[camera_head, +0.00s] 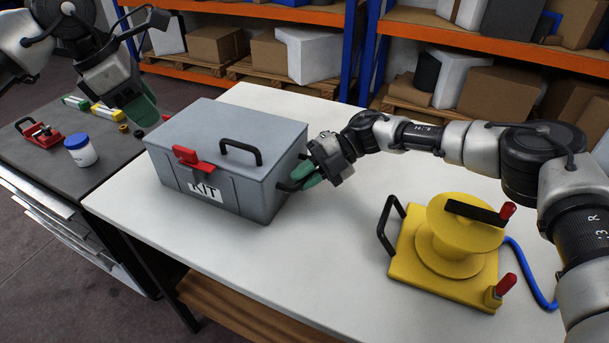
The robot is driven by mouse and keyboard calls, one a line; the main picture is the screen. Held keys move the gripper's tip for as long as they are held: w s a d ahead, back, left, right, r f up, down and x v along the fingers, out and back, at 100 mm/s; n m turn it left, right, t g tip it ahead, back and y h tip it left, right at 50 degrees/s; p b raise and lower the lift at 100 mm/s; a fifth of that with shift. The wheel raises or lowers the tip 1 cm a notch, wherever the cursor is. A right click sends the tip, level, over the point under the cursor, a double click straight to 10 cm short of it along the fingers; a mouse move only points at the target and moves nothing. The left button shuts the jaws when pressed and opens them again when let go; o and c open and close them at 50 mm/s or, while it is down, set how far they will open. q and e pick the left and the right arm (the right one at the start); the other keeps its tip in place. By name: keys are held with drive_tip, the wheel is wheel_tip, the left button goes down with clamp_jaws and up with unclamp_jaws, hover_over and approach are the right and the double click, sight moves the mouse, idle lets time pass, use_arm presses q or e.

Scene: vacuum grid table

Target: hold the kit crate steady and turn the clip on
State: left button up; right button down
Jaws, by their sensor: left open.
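The grey kit crate (250,188) stands closed on the white table, with a KIT label on its front and a black handle on its lid. The red clip (190,158) sits at the front edge of the lid, over a grey catch. My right gripper (301,178) is at the crate's right side, its green-padded fingers around the black side handle (285,186). The fingertips are partly hidden there. My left gripper (143,112) is open and empty, above and behind the crate's left end, apart from the clip.
A yellow reel (455,240) with red-knobbed handles and a blue hose (530,272) stands on the table's right. The front middle of the white table is clear.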

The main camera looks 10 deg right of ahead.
use_arm(q)
drive_tip(key=shift+c, duration=0.4)
drive_tip(key=m+g+y, duration=0.1)
drive_tip(key=m+y, duration=0.3)
drive_tip(key=m, duration=0.6)
approach(186, 149)
wheel_tip(186, 149, down, 10)
drive_tip(key=shift+w+r, duration=0.1)
drive_tip(key=shift+w, duration=0.05)
clamp_jaws()
